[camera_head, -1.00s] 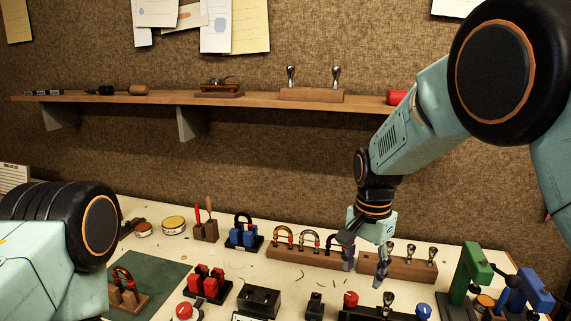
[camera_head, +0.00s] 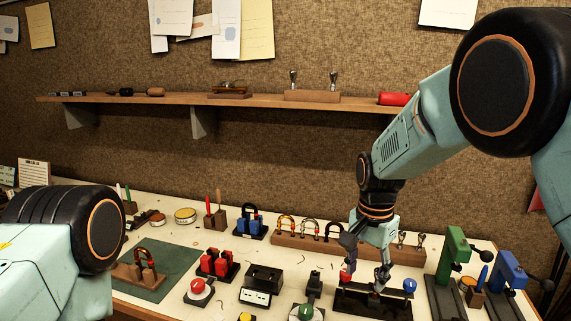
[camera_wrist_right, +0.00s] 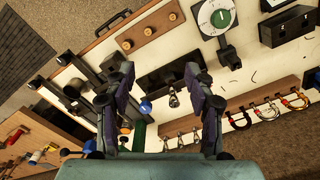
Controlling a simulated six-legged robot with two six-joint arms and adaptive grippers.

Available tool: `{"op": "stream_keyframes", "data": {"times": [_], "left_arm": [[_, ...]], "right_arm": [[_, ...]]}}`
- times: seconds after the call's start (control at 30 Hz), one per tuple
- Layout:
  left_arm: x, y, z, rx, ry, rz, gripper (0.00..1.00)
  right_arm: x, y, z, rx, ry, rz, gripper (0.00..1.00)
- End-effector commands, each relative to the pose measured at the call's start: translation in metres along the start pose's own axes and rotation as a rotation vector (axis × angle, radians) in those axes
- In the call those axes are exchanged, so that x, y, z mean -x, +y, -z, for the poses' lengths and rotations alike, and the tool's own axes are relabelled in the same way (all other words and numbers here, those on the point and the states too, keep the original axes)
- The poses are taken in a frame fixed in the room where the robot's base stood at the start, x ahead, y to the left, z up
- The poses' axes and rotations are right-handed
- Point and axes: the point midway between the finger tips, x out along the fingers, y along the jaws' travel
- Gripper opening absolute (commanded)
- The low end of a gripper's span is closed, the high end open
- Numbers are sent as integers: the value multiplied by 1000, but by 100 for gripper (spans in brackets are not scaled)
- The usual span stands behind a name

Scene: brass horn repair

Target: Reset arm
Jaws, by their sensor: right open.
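My right gripper (camera_head: 365,278) points down over a black holder (camera_head: 390,302) near the front right of the bench. Its two fingers are apart, and nothing is clamped between them. In the wrist view the open fingers (camera_wrist_right: 160,100) stand either side of a small metal plug (camera_wrist_right: 174,98) by the holder, which shows there too (camera_wrist_right: 158,82). I cannot tell whether a finger touches the holder. A blue knob (camera_head: 410,286) is at the holder's right; a red knob is partly behind a finger. Only a link of my left arm shows; its gripper is out of view.
A shelf (camera_head: 250,101) runs along the wall.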

Motion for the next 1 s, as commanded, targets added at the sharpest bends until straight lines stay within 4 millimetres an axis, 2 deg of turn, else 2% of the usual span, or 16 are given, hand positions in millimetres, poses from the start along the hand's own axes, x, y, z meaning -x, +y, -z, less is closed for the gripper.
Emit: {"op": "stream_keyframes", "data": {"times": [0.1, 0.37, 0.57, 0.67, 0.8, 0.9, 1.0], "left_arm": [[0, 0, 0, 0, 1, 0, 40], [0, 0, 0, 0, 1, 0, 40], [0, 0, 0, 0, 1, 0, 40], [0, 0, 0, 0, 1, 0, 40], [0, 0, 0, 0, 1, 0, 40], [0, 0, 0, 0, 0, 0, 40], [0, 0, 0, 0, 0, 0, 40]], "right_arm": [[0, -1, 1, 0, -1, 0, 54], [-72, 32, -5, 90, -2, -9, 54], [-133, 72, -22, 188, -2, -15, 54], [-170, 104, -40, 259, -4, -20, 54], [-218, 162, -78, 386, -7, -24, 54], [-240, 204, -108, 479, -9, -23, 54], [-252, 242, -139, 567, -10, -19, 54]]}}
